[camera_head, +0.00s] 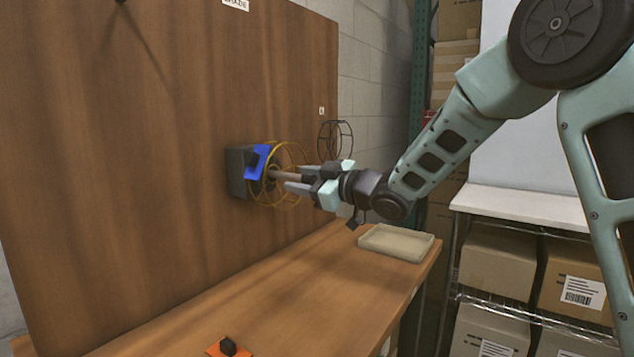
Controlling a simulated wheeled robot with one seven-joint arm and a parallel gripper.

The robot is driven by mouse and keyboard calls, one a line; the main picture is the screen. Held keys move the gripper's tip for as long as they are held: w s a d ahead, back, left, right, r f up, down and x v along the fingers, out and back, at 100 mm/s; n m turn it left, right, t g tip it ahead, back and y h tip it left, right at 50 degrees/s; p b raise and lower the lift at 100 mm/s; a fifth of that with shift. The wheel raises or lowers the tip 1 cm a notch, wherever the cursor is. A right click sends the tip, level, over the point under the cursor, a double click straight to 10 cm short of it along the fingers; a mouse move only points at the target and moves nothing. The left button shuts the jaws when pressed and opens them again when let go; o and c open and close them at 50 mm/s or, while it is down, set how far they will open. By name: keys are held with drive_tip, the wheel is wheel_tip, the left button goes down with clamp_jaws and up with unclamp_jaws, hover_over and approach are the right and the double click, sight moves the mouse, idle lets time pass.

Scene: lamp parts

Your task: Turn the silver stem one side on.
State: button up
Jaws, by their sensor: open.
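A short grey-brown rod, which looks like the silver stem (279,175), points out from a dark block (237,172) on the upright wooden panel. A yellow wire ring frame (292,150) surrounds it. A blue piece (256,163) sits at the front of the block. My gripper (294,180) reaches in from the right, with its fingers at the outer end of the stem and partly inside the wire frame. Its jaws are open. I cannot tell whether the fingers touch the stem. The stem's inner end is partly hidden by the blue piece and the frame.
A shallow beige tray (397,243) lies on the wooden bench at the right. An orange plate with a black knob (228,346) is at the front edge. The bench between them is clear.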

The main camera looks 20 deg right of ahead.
drive_tip(key=v, duration=1.7)
drive_tip(key=shift+b, duration=0.3)
drive_tip(key=shift+s+d, duration=0.1)
